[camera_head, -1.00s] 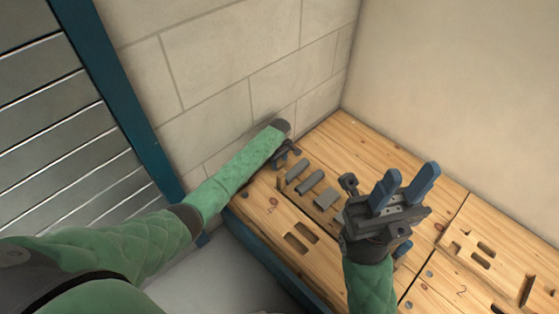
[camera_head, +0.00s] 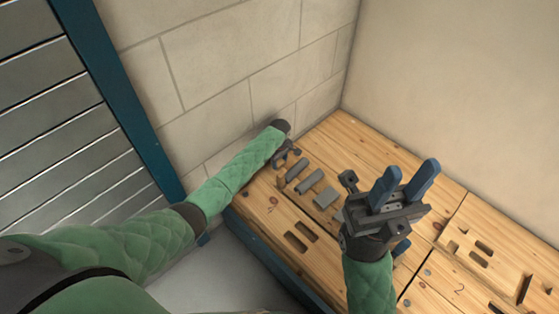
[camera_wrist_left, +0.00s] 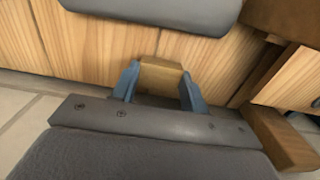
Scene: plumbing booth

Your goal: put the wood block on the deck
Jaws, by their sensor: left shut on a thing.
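In the left wrist view, the wood block (camera_wrist_left: 160,76) sits between the two blue fingers of my left gripper (camera_wrist_left: 158,88), which is shut on it. In the head view my left gripper (camera_head: 287,156) is at the left end of the wooden deck (camera_head: 345,140), near the block wall. The wood block cannot be made out there. My right gripper (camera_head: 408,182) is over the deck's front part, its blue fingers pointing up and apart, with nothing between them.
Several grey pieces (camera_head: 310,182) lie on the deck between my grippers. The deck has slots and holes (camera_head: 300,237) and a marked panel (camera_head: 459,291) at right. The wall (camera_head: 240,70) closes in behind my left arm. The deck's back strip is clear.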

